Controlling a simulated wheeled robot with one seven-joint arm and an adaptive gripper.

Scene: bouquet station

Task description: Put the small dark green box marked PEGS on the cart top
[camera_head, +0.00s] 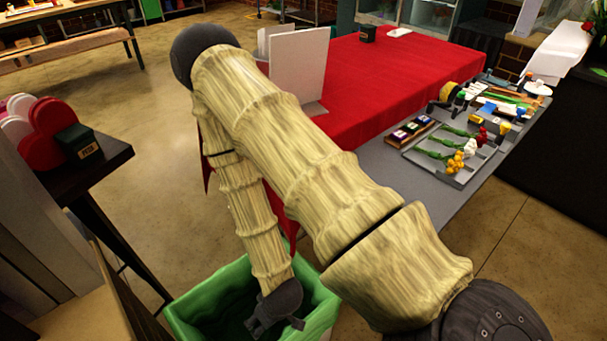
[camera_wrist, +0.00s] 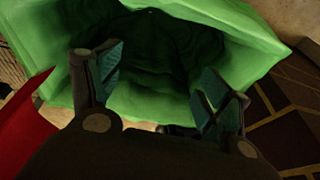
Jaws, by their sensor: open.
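A small dark green box (camera_head: 78,141) with a pale label stands on a dark table top (camera_head: 105,158) at the left, beside red and pink rounded pieces. The label is too small to read surely. Another small dark box (camera_head: 368,33) with a label stands at the far end of the red-covered table. I cannot tell which surface is the cart top. My gripper (camera_head: 275,312) is low over the green bin (camera_head: 212,290), far from both boxes. In the wrist view my gripper (camera_wrist: 160,85) is open and empty, its fingers apart in front of the bin (camera_wrist: 262,28).
The red-covered table (camera_head: 400,75) fills the middle back, with white upright panels (camera_head: 300,65) on its near left. A grey table (camera_head: 385,160) at right holds trays of flowers and tools. My arm hides part of the middle. Open floor (camera_head: 130,85) lies at the left back.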

